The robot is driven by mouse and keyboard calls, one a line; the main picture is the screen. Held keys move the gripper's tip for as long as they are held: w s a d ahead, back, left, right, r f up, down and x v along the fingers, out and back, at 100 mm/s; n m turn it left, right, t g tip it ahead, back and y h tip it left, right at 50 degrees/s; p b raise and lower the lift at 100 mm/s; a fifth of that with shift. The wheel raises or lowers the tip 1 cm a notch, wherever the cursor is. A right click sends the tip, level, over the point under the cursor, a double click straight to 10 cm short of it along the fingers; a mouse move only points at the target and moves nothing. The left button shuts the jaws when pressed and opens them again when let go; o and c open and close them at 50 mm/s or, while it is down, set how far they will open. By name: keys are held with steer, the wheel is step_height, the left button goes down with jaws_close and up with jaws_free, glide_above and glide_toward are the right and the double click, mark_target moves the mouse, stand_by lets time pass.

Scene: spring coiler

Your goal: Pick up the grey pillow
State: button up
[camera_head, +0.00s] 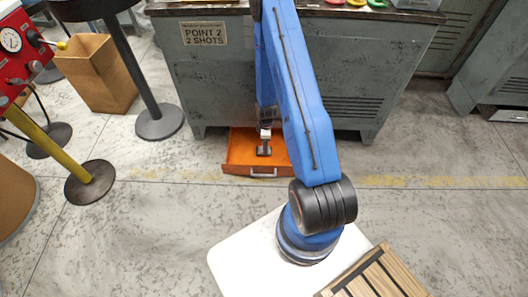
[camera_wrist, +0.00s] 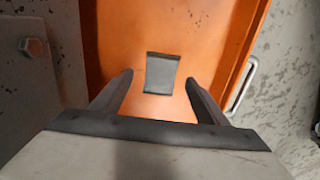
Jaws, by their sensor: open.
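The grey pillow (camera_wrist: 161,73) is a small, dark grey, roughly square pad lying on the floor of an orange drawer (camera_wrist: 210,30). In the wrist view it lies ahead of my gripper (camera_wrist: 159,80), between the lines of the two fingers, with orange showing on both sides of it. The fingers are apart with nothing between them. In the head view my gripper (camera_head: 264,148) hangs over the open orange drawer (camera_head: 236,160); I cannot clearly tell the pillow from the gripper there.
The drawer sits low at the front of a grey metal cabinet (camera_head: 200,85), with a metal handle (camera_wrist: 243,85) on its front edge. A black round-based stand (camera_head: 158,122) and a cardboard box (camera_head: 98,75) stand left. The floor right of the drawer is clear.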

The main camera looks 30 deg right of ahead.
steer(key=shift+s+f, duration=0.2)
steer(key=shift+f, duration=2.35)
steer(key=c, duration=1.2)
steer(key=shift+r, duration=0.15)
